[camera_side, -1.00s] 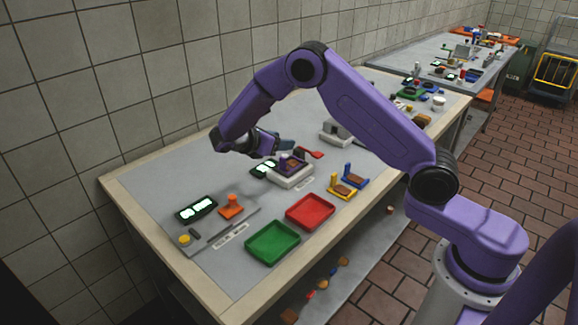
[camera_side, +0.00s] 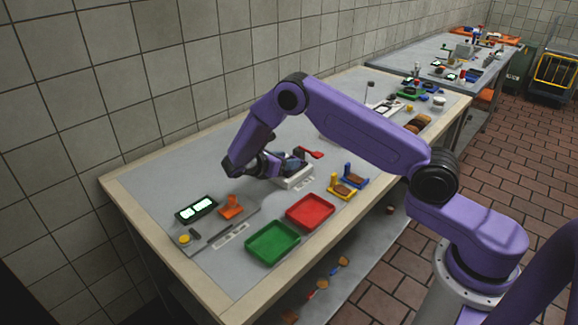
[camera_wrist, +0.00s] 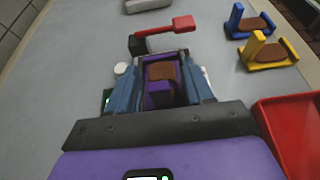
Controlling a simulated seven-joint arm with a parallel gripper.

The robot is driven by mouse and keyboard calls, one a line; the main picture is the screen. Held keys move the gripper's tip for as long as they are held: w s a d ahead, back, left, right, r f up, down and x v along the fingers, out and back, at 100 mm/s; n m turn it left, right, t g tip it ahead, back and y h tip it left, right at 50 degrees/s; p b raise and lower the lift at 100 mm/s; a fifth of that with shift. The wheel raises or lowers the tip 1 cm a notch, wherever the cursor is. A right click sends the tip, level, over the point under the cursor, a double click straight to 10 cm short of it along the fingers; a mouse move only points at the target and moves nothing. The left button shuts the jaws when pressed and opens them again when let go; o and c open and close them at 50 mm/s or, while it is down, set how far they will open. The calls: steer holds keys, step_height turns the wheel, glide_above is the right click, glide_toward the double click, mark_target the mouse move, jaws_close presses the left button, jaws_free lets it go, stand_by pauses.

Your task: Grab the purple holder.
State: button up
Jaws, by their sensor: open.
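The purple holder (camera_wrist: 160,93) carries a brown slice (camera_wrist: 164,72) and sits on a white machine (camera_side: 295,180) in the middle of the table. In the wrist view my gripper (camera_wrist: 160,84) is open, with its two blue-grey fingers on either side of the holder. I cannot tell whether the fingers touch it. In the side view my gripper (camera_side: 288,164) is low over the white machine and hides most of the holder.
A yellow holder (camera_side: 341,191) and a blue holder (camera_side: 357,181) stand to the right. A red tray (camera_side: 310,211) and a green tray (camera_side: 272,243) lie toward the front edge. An orange holder (camera_side: 232,209) is at the left. A red-handled piece (camera_wrist: 182,23) is just beyond my gripper.

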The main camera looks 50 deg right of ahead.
steer(key=shift+d+f, duration=0.15)
steer(key=shift+d, duration=0.1)
steer(key=shift+c, duration=0.3)
jaws_close()
